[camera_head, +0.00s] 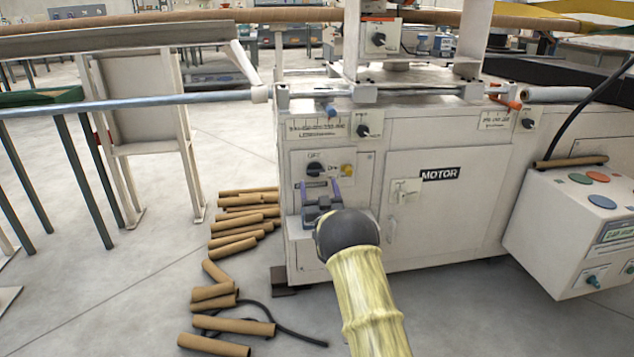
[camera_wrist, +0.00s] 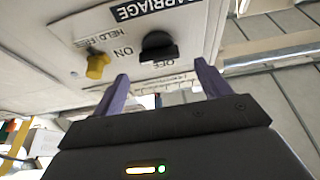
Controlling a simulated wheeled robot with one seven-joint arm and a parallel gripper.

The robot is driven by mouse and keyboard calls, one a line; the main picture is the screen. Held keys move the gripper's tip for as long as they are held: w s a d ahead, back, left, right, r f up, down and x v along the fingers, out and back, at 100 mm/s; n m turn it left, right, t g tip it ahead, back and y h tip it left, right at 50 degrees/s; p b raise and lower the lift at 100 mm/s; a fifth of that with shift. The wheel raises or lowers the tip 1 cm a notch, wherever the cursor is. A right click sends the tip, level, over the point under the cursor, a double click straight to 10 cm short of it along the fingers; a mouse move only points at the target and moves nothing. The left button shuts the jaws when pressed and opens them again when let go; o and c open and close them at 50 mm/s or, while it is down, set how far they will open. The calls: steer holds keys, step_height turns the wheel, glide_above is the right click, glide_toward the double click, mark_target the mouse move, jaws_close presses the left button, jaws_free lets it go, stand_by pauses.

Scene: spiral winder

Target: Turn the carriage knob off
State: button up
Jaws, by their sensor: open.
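The carriage knob (camera_head: 314,169) is a black knob on the white machine's front panel, marked OFF above it and ON to its right in the head view. In the wrist view the knob (camera_wrist: 158,46) shows upside down, its bar lying roughly across the picture, with ON at left and OFF below it. Which mark it points to is hard to tell. My gripper (camera_head: 320,190) is open, its purple fingers just below the knob in the head view. In the wrist view the open gripper (camera_wrist: 161,77) has its fingertips spread either side of the knob, apparently not touching it.
A yellow knob (camera_head: 347,170) marked HELD/FREE sits right beside the carriage knob. A MOTOR door (camera_head: 440,215) is to the right, with a separate control box (camera_head: 580,235) beyond. Brown cardboard tubes (camera_head: 235,238) lie on the floor at left.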

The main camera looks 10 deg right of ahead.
mark_target(316, 173)
steer(key=shift+b+x, duration=0.6)
steer(key=shift+x, duration=1.5)
steer(key=c, duration=1)
